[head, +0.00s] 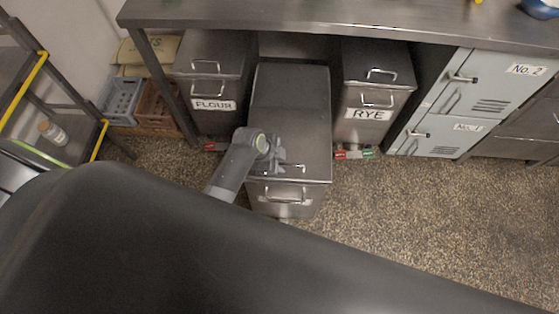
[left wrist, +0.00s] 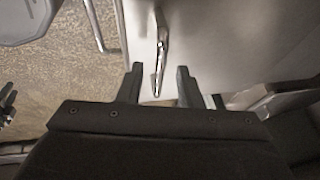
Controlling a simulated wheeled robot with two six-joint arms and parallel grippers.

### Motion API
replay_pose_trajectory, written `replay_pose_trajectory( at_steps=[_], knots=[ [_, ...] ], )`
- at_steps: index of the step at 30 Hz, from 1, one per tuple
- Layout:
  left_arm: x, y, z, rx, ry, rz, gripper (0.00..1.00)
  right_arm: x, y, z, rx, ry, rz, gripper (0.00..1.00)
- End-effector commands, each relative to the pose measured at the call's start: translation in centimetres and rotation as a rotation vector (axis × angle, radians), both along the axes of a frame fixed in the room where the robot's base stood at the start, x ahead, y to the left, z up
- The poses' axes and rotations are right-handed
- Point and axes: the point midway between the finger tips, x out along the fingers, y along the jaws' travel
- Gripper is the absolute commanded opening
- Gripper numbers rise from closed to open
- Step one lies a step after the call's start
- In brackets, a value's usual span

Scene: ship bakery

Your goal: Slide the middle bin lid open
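The middle bin (head: 288,208) is grey metal and stands further forward than the bins beside it. Its lid (head: 290,95) covers the top, and I see no gap. A bar handle sits near the lid's front edge, partly hidden by my gripper in the head view. My left gripper (head: 280,167) is at this handle. In the left wrist view, the lid handle (left wrist: 161,45) reaches in between the fingertips of my left gripper (left wrist: 160,80), which are apart with space on both sides. Whether they touch it I cannot tell.
The FLOUR bin (head: 207,115) stands at left and the RYE bin (head: 365,125) at right, under a steel table (head: 330,22). Grey lockers (head: 440,110) are further right. Crates (head: 155,105) and a yellow-edged rack (head: 100,140) are at left. The speckled floor at right is clear.

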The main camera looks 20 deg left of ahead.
Motion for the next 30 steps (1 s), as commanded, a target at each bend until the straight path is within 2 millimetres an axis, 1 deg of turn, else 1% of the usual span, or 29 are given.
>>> replay_pose_trajectory(
  at_steps=[6, 12, 14, 22, 25, 28, 30],
  knots=[
    [0.0, 0.0, 0.0, 0.000, 0.000, 0.000, 0.33, 0.0, 0.0, 0.0, 0.000, 0.000, 0.000, 0.34],
    [0.0, 0.0, 0.0, 0.000, 0.001, 0.000, 0.06, 0.0, 0.0, 0.0, 0.000, 0.000, 0.000, 0.34],
    [0.0, 0.0, 0.0, 0.000, 0.001, 0.000, 0.00, 0.0, 0.0, 0.0, 0.000, 0.000, 0.000, 0.34],
    [0.0, 0.0, 0.0, 0.001, 0.001, 0.000, 0.00, 0.0, -0.2, 0.0, -0.002, 0.000, 0.001, 0.34],
    [0.3, 0.1, -0.1, 0.001, 0.001, 0.000, 0.00, 0.0, -0.2, -0.1, -0.003, 0.000, 0.001, 0.34],
    [1.1, 0.4, -0.2, 0.004, -0.001, -0.001, 0.00, 0.0, -0.3, -0.5, -0.004, -0.001, 0.002, 0.34],
    [2.3, 0.8, -0.2, 0.004, -0.003, -0.001, 0.00, 0.0, -0.4, -1.0, -0.004, 0.000, 0.002, 0.34]
  ],
)
